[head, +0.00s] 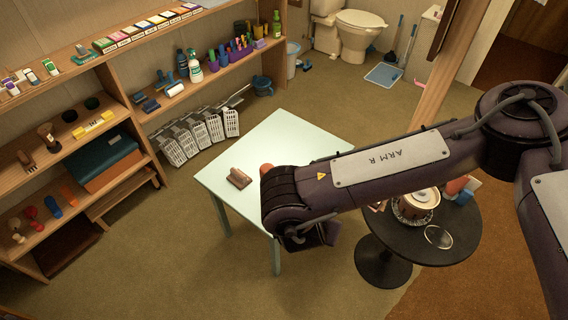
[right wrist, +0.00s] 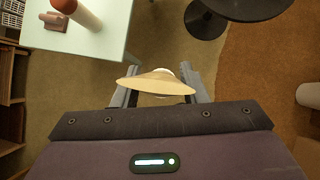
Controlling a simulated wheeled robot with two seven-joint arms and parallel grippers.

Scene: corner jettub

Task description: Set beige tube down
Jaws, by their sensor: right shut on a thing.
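The beige tube (right wrist: 157,86) shows in the right wrist view, seen nearly end-on, its wide flat end toward the camera and a bit of white beyond it. My right gripper (right wrist: 160,88) is shut on it, with a grey finger on each side. Brown-green carpet shows behind it, beside the pale table's (right wrist: 105,45) edge. In the head view my right arm reaches in over the pale table (head: 285,138) and hides the tube; the dark gripper (head: 322,234) shows only partly near the table's right front side. My left gripper is not in view.
On the pale table are a brown block-like object (head: 239,178) and a red-topped item (head: 266,168), partly hidden by my arm. A round black table (head: 400,250) with a pot (head: 418,203) stands at right. Shelves (head: 120,105) line the left. The table's back half is clear.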

